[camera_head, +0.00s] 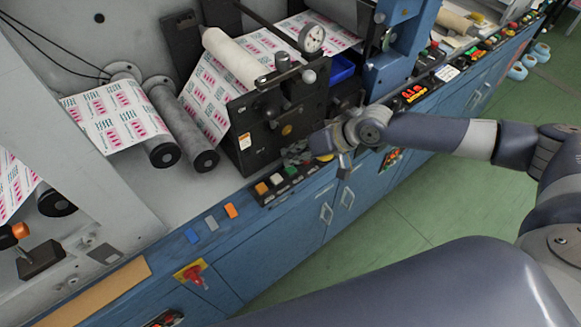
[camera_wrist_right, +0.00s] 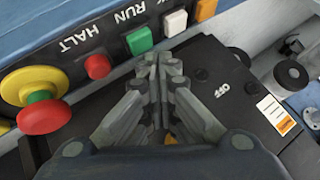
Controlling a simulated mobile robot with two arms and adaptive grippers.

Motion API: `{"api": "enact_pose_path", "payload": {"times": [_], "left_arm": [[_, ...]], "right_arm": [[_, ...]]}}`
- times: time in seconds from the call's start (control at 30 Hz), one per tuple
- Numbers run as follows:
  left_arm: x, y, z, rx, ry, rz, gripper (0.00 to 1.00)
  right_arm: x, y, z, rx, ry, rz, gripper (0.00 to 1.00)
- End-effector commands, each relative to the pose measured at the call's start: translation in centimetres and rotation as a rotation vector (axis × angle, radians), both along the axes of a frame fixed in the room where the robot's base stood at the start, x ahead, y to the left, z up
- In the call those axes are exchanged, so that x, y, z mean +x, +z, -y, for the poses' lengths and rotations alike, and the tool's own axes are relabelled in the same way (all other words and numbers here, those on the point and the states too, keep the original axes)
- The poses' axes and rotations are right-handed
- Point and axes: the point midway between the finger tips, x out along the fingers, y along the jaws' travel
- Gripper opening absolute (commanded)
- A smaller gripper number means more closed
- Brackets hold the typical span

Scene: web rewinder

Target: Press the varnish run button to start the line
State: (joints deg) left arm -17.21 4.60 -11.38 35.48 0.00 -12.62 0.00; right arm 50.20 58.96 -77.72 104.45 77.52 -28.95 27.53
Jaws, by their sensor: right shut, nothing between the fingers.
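The green button (camera_wrist_right: 139,40) sits below the word RUN on a dark button panel; it also shows in the head view (camera_head: 291,171). A red button (camera_wrist_right: 97,66) sits beside it under HALT, and a white button (camera_wrist_right: 175,23) is on its other side. My right gripper (camera_wrist_right: 165,58) is shut and empty, its fingertips at the panel's near edge beside the green and white buttons. I cannot tell whether they touch anything. In the head view the right gripper (camera_head: 297,156) is partly hidden by its own wrist. My left gripper is not in view.
A red emergency stop on a yellow base (camera_wrist_right: 38,95) is close to the gripper's left in the wrist view. An orange button (camera_wrist_right: 205,9) ends the row. A black unit with a dial gauge (camera_head: 312,38) stands behind.

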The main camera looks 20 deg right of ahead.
Motion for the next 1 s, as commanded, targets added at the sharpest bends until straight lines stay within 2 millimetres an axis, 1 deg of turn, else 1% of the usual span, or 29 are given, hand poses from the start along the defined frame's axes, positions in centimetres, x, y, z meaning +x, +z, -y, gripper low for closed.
{"api": "enact_pose_path", "payload": {"times": [0.27,1.0], "left_arm": [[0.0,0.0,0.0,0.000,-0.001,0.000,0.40],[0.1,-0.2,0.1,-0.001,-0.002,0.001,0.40]], "right_arm": [[0.0,-0.8,0.0,0.001,0.001,-0.001,0.00],[0.0,-1.3,0.0,0.000,0.000,0.000,0.00]]}}
